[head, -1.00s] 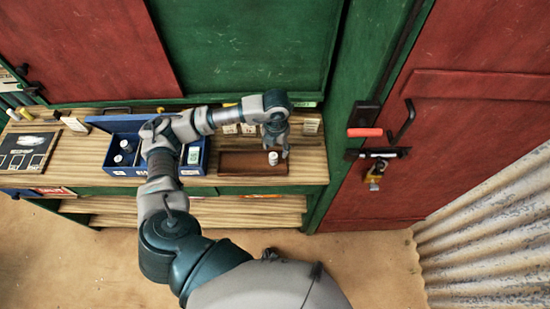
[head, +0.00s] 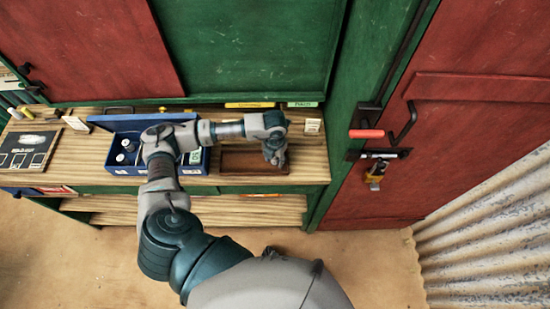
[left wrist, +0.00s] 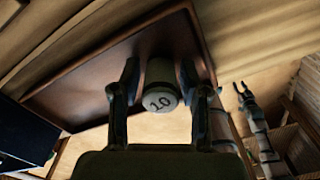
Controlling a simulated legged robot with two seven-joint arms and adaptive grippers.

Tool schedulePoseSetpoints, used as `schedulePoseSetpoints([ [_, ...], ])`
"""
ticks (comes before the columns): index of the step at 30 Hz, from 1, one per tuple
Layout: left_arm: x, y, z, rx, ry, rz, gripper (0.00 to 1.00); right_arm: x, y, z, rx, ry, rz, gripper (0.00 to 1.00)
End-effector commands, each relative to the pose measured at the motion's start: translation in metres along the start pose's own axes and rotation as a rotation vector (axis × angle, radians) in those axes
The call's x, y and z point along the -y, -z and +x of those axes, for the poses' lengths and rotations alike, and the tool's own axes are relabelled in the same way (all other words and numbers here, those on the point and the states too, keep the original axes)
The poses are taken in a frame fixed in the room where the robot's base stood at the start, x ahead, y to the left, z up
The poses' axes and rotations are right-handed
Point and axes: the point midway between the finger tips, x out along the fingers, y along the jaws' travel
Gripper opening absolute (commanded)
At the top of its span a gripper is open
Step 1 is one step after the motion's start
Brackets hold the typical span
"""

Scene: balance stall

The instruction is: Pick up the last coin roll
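The coin roll is hidden behind my left gripper (head: 275,160) in the head view. My right gripper is not in the head view.
A blue open box (head: 125,171) holding several rolls stands left of the tray, partly behind my left arm. A chalkboard (head: 28,150) lies at the counter's left end. A small white card (head: 312,126) stands behind the tray. A red door (head: 470,130) is to the right.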

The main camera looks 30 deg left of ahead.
Motion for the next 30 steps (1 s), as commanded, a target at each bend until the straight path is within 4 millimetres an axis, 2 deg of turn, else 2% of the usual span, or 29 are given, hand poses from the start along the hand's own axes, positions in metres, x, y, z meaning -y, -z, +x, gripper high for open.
schedulePoseSetpoints([
  [1, 0.000, 0.000, 0.000, 0.000, 0.000, 0.000, 0.25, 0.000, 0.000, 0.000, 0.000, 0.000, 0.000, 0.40],
  [4, 0.000, 0.000, 0.000, 0.000, 0.000, 0.000, 0.00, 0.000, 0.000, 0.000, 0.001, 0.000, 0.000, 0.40],
  [17, 0.001, -0.001, -0.006, 0.002, 0.001, 0.000, 0.00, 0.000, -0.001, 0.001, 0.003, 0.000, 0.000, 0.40],
  [25, 0.000, -0.001, -0.036, 0.005, 0.001, 0.000, 0.00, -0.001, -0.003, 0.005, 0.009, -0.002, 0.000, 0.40],
  [30, 0.007, 0.034, -0.038, 0.000, 0.000, 0.004, 0.00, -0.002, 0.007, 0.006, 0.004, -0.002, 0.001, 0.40],
])
